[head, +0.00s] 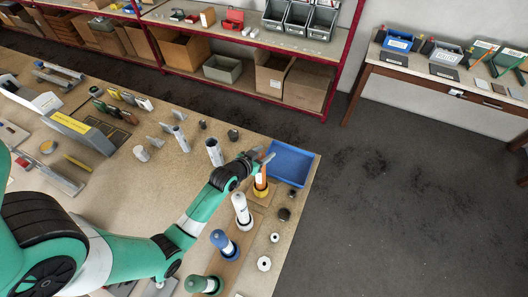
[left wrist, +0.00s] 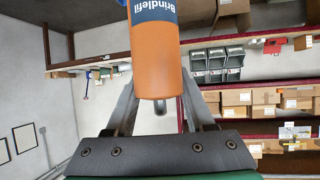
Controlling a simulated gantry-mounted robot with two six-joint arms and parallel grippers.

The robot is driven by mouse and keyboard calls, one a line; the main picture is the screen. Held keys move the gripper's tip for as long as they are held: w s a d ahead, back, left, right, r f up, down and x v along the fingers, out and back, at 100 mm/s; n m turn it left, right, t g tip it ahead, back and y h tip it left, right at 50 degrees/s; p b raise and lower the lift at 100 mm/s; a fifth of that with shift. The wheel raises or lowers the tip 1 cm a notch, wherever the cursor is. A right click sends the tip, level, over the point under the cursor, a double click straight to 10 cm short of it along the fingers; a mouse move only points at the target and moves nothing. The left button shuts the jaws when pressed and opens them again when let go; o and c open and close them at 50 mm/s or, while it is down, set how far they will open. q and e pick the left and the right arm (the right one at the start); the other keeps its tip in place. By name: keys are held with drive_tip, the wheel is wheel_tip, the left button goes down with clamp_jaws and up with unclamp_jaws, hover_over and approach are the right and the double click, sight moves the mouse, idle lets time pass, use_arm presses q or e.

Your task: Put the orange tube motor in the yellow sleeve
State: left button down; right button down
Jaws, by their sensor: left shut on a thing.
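The orange tube motor (head: 262,172) stands roughly upright near the table's right corner, at the yellow sleeve (head: 261,192). Its lower end meets the yellow sleeve in the head view; I cannot tell how deep it sits inside. My left gripper (head: 264,159) is shut on the motor near its upper end. In the left wrist view the orange motor (left wrist: 156,75), with a dark blue and white label, lies between the fingers of the left gripper (left wrist: 158,100). The yellow sleeve does not show there. My right gripper is not in view.
White (head: 242,210), blue (head: 223,244) and green (head: 202,285) pieces stand in a row nearer the front. A blue tray (head: 290,165) is just right of the gripper. Small dark caps (head: 284,214) and white rings (head: 264,263) lie by the table edge.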

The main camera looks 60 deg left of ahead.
use_arm(q)
drive_tip(key=shift+c, duration=1.3)
unclamp_jaws()
drive_tip(key=shift+r, duration=0.1)
drive_tip(key=shift+s+d+r, duration=0.1)
drive_tip(key=shift+s, duration=0.05)
drive_tip(key=p+v, duration=0.1)
drive_tip(key=v, duration=1)
drive_tip(key=shift+s+d, duration=0.2)
drive_tip(key=shift+r, duration=0.15)
